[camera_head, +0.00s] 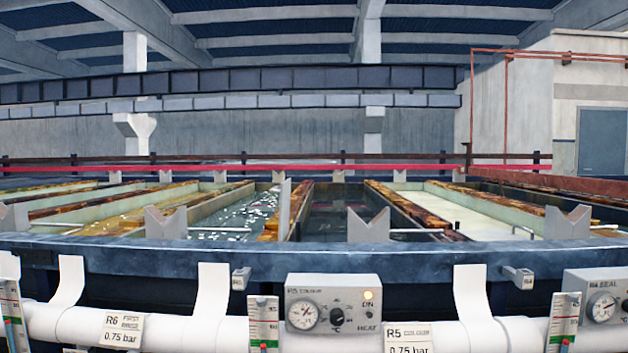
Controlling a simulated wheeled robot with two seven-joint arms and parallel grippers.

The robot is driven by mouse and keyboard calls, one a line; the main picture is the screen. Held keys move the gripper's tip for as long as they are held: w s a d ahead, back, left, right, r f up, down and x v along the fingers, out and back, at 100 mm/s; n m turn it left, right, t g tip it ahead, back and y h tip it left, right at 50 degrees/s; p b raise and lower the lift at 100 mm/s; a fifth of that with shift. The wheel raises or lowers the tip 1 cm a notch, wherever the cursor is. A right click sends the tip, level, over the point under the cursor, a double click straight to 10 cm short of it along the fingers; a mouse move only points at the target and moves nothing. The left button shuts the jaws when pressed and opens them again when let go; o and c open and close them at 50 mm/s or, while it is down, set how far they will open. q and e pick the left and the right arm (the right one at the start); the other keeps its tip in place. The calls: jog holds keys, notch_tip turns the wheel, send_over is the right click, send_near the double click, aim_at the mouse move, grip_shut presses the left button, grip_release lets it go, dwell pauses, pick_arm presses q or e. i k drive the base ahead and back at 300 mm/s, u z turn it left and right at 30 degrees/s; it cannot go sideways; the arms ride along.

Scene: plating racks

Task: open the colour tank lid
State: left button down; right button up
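A grey control box (334,304) marked R5 COLOUR is mounted on the front, with a round dial, a black knob and a lit amber lamp. Behind it, past the blue front beam (270,257), lies an open-looking tank (338,212) with a dark surface. I cannot tell for sure that it is the colour tank. A narrow grey upright piece (284,208) stands at its left edge. I cannot make out a lid for certain. Neither of my grippers is in view.
A thick white pipe (160,333) with pressure tags runs across the front. Grey V-shaped supports (368,225) stand along the beam. Other tanks lie on both sides, one with pale liquid (480,215). A second control box (598,305) is at the right edge.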

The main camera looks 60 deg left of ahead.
aim_at(285, 191)
jog(key=u, duration=1.25)
